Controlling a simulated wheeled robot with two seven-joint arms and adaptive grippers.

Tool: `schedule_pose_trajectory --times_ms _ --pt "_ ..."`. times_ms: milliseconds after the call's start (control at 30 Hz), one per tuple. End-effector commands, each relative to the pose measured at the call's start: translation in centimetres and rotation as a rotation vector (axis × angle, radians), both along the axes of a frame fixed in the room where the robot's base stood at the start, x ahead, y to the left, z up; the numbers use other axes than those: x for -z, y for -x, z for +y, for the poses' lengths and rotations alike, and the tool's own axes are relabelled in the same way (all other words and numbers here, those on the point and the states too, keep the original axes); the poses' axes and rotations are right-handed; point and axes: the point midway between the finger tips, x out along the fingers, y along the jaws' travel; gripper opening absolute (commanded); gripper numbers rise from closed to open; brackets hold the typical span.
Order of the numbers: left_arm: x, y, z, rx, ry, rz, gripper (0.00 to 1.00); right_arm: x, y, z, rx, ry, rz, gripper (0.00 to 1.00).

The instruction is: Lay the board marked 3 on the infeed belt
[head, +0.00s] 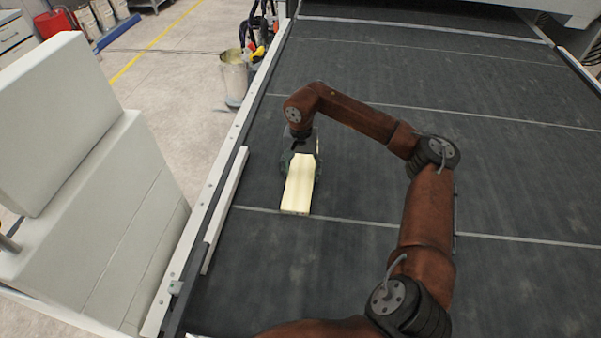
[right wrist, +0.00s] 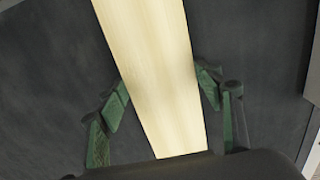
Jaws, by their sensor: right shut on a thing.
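A pale wooden board (head: 298,184) is at the left part of the dark infeed belt (head: 360,280), its length running roughly along the belt. No number shows on its visible face. My right gripper (head: 302,166) is over the board's far end and shut on it. In the right wrist view, the green fingers of the right gripper (right wrist: 160,92) stand on both sides of the board (right wrist: 155,65). Whether the board touches the belt or is held just above it, I cannot tell. My left gripper is not in view.
A white guide rail (head: 225,210) runs along the belt's left edge, a little left of the board. White machine housings (head: 80,200) stand beyond that edge. A metal can (head: 234,75) stands on the floor. The belt right of my arm is clear.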

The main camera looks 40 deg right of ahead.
Motion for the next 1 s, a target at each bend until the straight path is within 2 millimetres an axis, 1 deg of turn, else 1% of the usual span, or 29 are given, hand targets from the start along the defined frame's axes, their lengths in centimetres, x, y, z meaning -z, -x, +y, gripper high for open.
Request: schedule_pose_trajectory --times_ms 267,300,533,833,933,1000 --pt "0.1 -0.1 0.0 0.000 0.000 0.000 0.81 0.1 -0.1 0.0 0.000 0.000 -0.002 0.30" --pt "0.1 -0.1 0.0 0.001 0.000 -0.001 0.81 0.2 0.0 0.0 0.000 0.000 -0.001 0.61" --pt "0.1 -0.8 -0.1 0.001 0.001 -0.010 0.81 0.1 0.0 0.0 0.000 0.000 -0.002 0.77" --pt "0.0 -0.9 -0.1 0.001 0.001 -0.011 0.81 0.0 -0.1 0.0 0.000 0.000 -0.002 0.78" --pt "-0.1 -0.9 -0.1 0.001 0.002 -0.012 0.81 -0.7 -0.1 0.0 0.001 0.000 -0.005 0.78" --pt "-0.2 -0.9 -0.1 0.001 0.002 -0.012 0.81 -1.7 -0.1 0.0 0.001 0.001 -0.006 0.78"
